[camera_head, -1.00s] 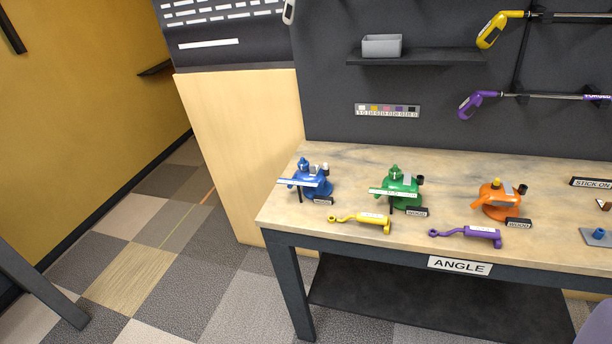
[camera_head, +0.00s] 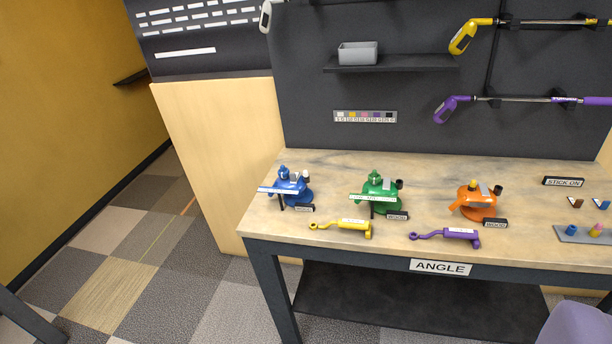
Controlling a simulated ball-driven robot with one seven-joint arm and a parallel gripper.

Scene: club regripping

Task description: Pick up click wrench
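Two wrench-like tools lie near the front edge of the wooden bench (camera_head: 330,160). One is yellow (camera_head: 341,229), with a ring at its left end and a pale label on its body. The other is purple (camera_head: 446,236), of similar shape, to the right of the yellow one. Their labels are too small to read, so I cannot tell which is the click wrench. Both lie flat and nothing touches them. My gripper is not in view.
Behind the tools stand blue (camera_head: 289,187), green (camera_head: 381,192) and orange (camera_head: 477,201) devices with small signs. An "ANGLE" sign (camera_head: 440,267) hangs on the bench front. A lavender rounded shape (camera_head: 575,326) fills the lower right corner. Carpet (camera_head: 120,265) left of the bench is clear.

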